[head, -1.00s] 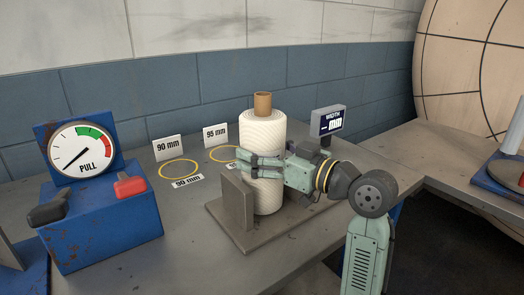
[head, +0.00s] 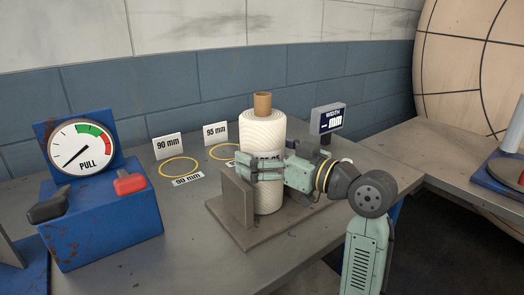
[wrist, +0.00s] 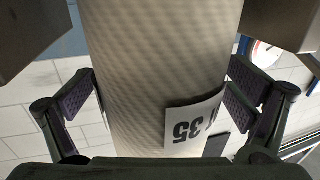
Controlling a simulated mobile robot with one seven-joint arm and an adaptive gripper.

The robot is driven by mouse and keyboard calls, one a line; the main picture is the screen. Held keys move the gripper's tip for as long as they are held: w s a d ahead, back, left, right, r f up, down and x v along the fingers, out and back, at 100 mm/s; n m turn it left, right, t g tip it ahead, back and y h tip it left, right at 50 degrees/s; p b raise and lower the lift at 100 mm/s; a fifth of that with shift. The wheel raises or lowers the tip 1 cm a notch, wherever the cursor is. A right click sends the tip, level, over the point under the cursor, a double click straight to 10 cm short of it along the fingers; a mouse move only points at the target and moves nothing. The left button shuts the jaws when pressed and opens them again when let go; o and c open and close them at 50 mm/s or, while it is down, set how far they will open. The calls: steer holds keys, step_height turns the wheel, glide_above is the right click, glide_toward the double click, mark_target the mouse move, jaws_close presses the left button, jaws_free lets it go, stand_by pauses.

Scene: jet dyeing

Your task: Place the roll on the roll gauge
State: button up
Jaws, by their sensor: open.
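The roll (head: 264,135) is a cream, textured cylinder with a brown core sticking out of its top. It stands upright on the plate of the roll gauge (head: 238,238), behind an upright grey block. The gauge's dark display (head: 328,120) reads "WIDTH" with a dash before "mm". My gripper (head: 252,168) is open around the middle of the roll. In the wrist view the roll (wrist: 150,70) lies between the two spread fingers, with a printed label on its side. The contact of the roll's base with the plate is partly hidden by the block.
A blue box with a PULL dial (head: 82,150) and two handles stands at left. Yellow rings (head: 178,167) with 90 mm and 95 mm cards lie behind the gauge. A second bench (head: 440,150) is at right.

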steer(key=shift+r, duration=0.15)
steer(key=shift+s+d, duration=0.2)
steer(key=shift+d, duration=0.1)
steer(key=b+v, duration=0.3)
steer(key=v, duration=0.8)
